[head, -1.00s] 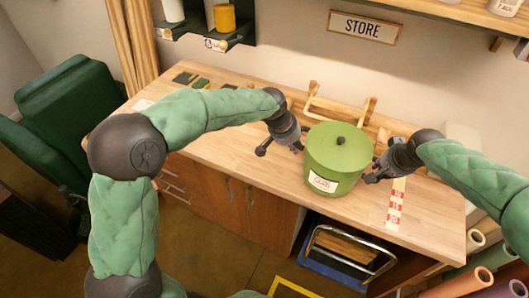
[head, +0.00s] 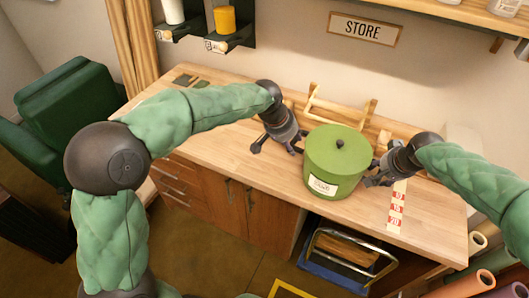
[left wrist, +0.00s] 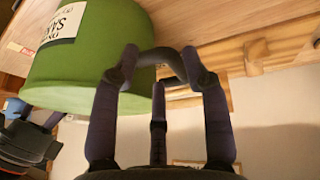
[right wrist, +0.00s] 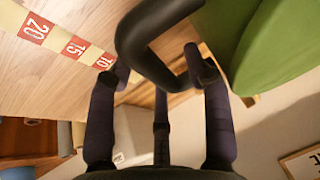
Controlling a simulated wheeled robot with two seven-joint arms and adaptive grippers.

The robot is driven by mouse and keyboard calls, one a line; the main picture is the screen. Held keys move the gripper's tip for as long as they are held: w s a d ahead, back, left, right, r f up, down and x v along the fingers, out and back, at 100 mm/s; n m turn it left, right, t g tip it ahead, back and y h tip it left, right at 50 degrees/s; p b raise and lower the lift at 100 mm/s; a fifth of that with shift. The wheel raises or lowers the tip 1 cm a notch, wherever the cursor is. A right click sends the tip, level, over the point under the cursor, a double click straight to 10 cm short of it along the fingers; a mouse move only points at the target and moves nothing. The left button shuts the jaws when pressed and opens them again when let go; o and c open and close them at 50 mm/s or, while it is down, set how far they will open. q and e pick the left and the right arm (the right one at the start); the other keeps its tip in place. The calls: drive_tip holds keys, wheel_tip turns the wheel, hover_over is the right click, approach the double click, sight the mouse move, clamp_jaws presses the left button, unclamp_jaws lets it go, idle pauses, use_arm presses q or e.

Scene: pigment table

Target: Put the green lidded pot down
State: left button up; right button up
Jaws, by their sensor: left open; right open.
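The green lidded pot (head: 335,165) stands upright on the wooden worktop (head: 240,160), with a dark knob on its lid and a white label on its front. My left gripper (head: 278,149) is open at the pot's left side; in the left wrist view its fingers (left wrist: 160,62) lie on either side of the dark handle (left wrist: 172,62). My right gripper (head: 372,172) is open at the pot's right side; in the right wrist view the other dark handle (right wrist: 146,38) passes between its spread fingers (right wrist: 152,68). I cannot tell whether any finger touches a handle.
A red-and-white numbered strip (head: 396,205) lies on the worktop right of the pot. A wooden rack (head: 340,108) stands behind it. The worktop's left part is mostly clear, with small dark swatches (head: 188,80) at the back. The front edge is close to the pot.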

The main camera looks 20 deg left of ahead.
drive_tip(key=shift+r, duration=0.15)
use_arm(q)
drive_tip(key=v, duration=0.8)
use_arm(e)
drive_tip(key=v, duration=1.1)
drive_tip(key=shift+s+r, duration=0.3)
drive_tip(key=shift+r, duration=0.05)
use_arm(q)
drive_tip(key=shift+d, duration=0.1)
